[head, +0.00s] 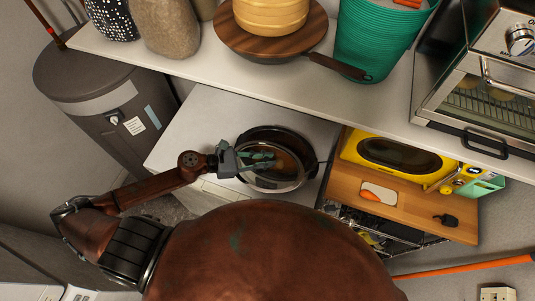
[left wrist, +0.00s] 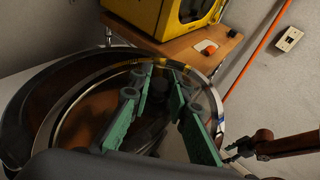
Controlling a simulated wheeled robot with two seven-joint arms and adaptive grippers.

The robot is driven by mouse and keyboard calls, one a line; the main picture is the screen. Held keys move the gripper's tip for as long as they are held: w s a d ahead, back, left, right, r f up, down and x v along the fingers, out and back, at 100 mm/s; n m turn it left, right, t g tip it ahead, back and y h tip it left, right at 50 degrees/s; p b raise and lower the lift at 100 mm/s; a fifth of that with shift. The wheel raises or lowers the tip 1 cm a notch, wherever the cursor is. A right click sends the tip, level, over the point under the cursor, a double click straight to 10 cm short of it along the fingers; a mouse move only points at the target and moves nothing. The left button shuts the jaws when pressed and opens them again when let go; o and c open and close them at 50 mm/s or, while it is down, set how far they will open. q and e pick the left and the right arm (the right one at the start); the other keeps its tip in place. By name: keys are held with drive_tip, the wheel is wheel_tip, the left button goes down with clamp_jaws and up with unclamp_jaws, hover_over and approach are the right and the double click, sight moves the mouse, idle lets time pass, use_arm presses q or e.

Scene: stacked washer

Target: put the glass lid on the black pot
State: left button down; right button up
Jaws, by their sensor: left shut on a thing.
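The black pot (head: 262,130) stands on the white surface below the shelf in the head view. The clear glass lid (head: 291,176), with a shiny metal rim, overlaps the pot from above. My left gripper (head: 262,160) is over the lid's middle, its green fingers shut on the lid. In the left wrist view the lid (left wrist: 48,135) fills the middle and its dark knob sits between the fingers; the pot's dark edge (left wrist: 22,120) shows beyond its left side. I cannot tell whether lid and pot touch. My right gripper (left wrist: 232,153) shows small at the right there; its opening is unclear.
A wooden board (head: 405,214) with a yellow appliance (head: 395,158) lies right of the pot. A shelf (head: 200,62) above carries a pan (head: 300,45), a green bin (head: 375,40) and vases. A toaster oven (head: 490,90) stands right. A grey trash bin (head: 110,95) stands left.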

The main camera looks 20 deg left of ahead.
sight(276, 145)
use_arm(q)
drive_tip(key=w, duration=0.2)
drive_tip(key=w+d, duration=0.1)
drive_tip(key=shift+w+f, duration=0.1)
drive_tip(key=shift+w, duration=1.55)
drive_tip(key=shift+w+d+f, duration=0.1)
drive_tip(key=shift+w+f, duration=0.1)
drive_tip(key=shift+w, duration=1.2)
use_arm(e)
drive_tip(key=s, duration=0.2)
drive_tip(key=shift+s+f, duration=0.2)
drive_tip(key=shift+s, duration=0.2)
drive_tip(key=shift+w, duration=0.35)
use_arm(q)
drive_tip(key=shift+f+b, duration=0.25)
drive_tip(key=shift+b, duration=0.2)
use_arm(e)
drive_tip(key=shift+f, duration=0.3)
